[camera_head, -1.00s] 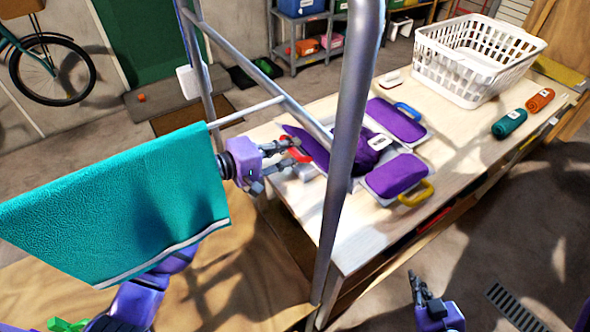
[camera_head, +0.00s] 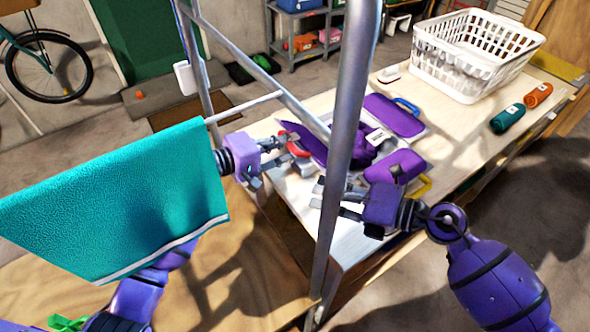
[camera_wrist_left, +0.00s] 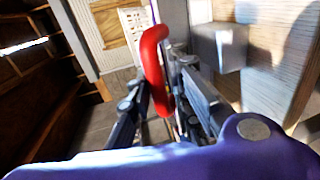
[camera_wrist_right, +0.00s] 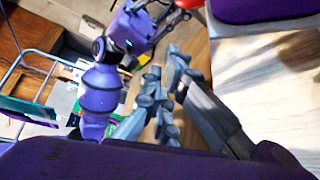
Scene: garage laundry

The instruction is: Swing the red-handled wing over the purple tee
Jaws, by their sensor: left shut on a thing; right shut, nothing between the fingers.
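The purple tee (camera_head: 393,115) lies on a light folding board on the table, spread over its panels and bunched in the middle. The red handle (camera_head: 300,150) of the near-left wing is held by my left gripper (camera_head: 287,143); the handle also shows between the fingers in the left wrist view (camera_wrist_left: 154,62). That wing looks low, but its exact angle is hard to tell. My right gripper (camera_head: 335,198) is shut and empty over the table's near end, beside the yellow-handled wing (camera_head: 422,186). The blue-handled wing (camera_head: 407,106) is on the far side. A rack post and my gripper hide parts of the board.
A metal rack (camera_head: 345,130) stands between me and the table, with a teal towel (camera_head: 110,205) hanging at left. A white basket (camera_head: 478,60), a rolled green cloth (camera_head: 508,119) and a rolled orange cloth (camera_head: 538,95) are on the table's far part. The table's right middle is clear.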

